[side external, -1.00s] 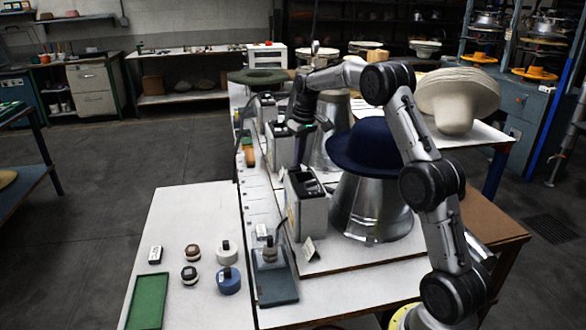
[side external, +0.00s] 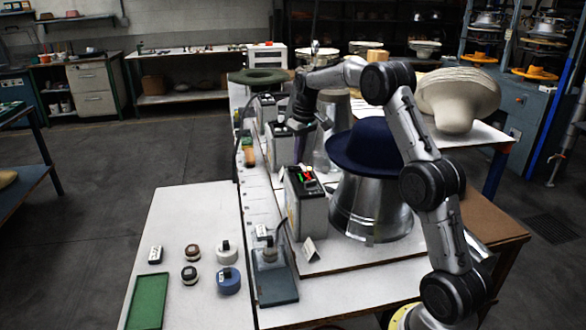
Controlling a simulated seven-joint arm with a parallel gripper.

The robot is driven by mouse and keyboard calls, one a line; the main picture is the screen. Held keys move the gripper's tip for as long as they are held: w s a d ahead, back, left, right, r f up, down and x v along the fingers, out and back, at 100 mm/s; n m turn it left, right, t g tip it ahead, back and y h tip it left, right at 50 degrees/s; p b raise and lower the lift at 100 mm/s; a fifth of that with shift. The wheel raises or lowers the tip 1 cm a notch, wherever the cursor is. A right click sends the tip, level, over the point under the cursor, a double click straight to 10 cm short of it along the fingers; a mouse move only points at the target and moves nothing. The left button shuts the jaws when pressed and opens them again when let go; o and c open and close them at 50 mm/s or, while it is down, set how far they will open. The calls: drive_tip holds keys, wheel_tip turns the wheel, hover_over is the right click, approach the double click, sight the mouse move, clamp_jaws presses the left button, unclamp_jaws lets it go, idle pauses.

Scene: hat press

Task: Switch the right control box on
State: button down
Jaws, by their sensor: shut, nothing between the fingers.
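Three grey control boxes stand in a row along the bench. The nearest and rightmost box (side external: 306,212) has red and green lights showing on its top. The middle box (side external: 281,150) and the far box (side external: 265,112) show no such lights. My gripper (side external: 302,158) points down beside the middle box, behind and above the nearest box, apart from its lit top. It is shut and empty; its fingertips are small and partly hidden here.
A navy hat (side external: 368,148) sits on a metal cone (side external: 372,208) right of the nearest box. A small white card (side external: 311,250) stands in front of that box. A green tray (side external: 148,302) and several small round pots lie on the white table at left.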

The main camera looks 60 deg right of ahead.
sight(298, 168)
drive_tip(key=shift+r, duration=2.9)
drive_tip(key=s+a+r+n+t, duration=0.2)
drive_tip(key=a+r, duration=0.8)
drive_tip(key=r, duration=0.1)
drive_tip(key=s+a+r+n, duration=0.1)
drive_tip(key=s+a+r, duration=0.3)
drive_tip(key=s+a, duration=0.45)
drive_tip(key=s+a+f+n+t, duration=0.1)
drive_tip(key=s+a, duration=0.3)
drive_tip(key=s, duration=0.2)
drive_tip(key=s+a+f+t, duration=0.1)
drive_tip(key=s+a+f, duration=0.15)
drive_tip(key=s, duration=0.35)
drive_tip(key=s+a+f+m, duration=0.1)
drive_tip(key=s+a+f, duration=0.1)
drive_tip(key=s+f, duration=0.7)
drive_tip(key=shift+a+f, duration=0.25)
drive_tip(key=shift+f, duration=0.55)
